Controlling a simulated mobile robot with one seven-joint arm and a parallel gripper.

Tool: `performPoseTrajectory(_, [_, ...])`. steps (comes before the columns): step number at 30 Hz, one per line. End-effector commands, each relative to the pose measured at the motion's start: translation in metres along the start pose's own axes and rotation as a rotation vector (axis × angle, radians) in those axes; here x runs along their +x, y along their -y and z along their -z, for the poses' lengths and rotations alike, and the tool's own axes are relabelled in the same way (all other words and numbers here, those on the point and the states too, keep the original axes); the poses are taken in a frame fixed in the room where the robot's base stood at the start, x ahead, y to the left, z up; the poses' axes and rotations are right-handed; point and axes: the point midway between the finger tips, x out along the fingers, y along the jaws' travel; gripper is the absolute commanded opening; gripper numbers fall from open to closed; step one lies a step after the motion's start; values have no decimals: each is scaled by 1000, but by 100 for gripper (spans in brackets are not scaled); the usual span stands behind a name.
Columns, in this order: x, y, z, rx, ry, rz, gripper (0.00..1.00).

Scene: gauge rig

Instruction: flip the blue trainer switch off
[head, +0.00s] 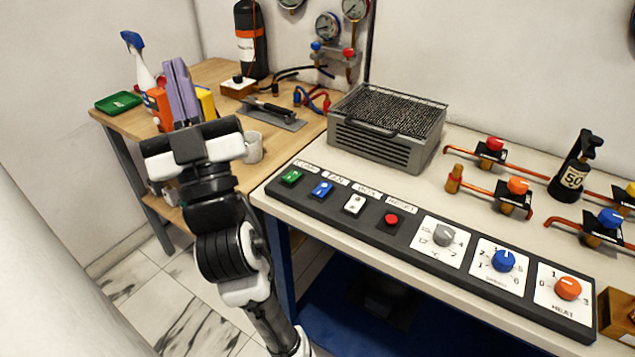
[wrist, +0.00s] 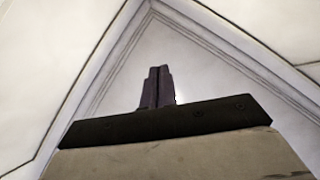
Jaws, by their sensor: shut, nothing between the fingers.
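The blue switch (head: 322,189) sits on the black control panel (head: 372,228) along the front of the white bench, between a green switch (head: 291,177) and a white switch (head: 354,204). It is too small to tell which way its rocker is set. My gripper (head: 178,65) is raised to the left of the panel, in front of the wooden table, with its purple-grey fingers pointing up. The fingers are together and empty, apart from the switch. In the wrist view, the closed fingers (wrist: 157,88) show against the bare ceiling.
A red button (head: 391,219) and several knobs continue the panel to the right. A grey grill box (head: 388,130) stands behind the panel. Copper pipes with valves lie at the right.

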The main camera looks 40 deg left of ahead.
Motion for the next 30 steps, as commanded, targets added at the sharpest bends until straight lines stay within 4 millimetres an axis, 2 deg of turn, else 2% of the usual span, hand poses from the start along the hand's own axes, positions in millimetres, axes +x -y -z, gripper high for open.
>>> performPoseTrajectory(3, [-5,-8,-52,-28,226,-94,0])
performPoseTrajectory(5, [-14,-14,-77,-42,337,-152,0])
performPoseTrajectory(9, [-46,-33,-126,-81,580,-314,0])
performPoseTrajectory(12, [-77,-47,-151,-110,732,-447,0])
performPoseTrajectory(16, [-119,-62,-169,-148,881,-619,0])
performPoseTrajectory(21, [-160,-74,-174,-185,989,-789,0])
performPoseTrajectory(25, [-175,-78,-174,-199,1021,-855,0])
performPoseTrajectory(30, [-179,-80,-174,-202,1028,-873,0])
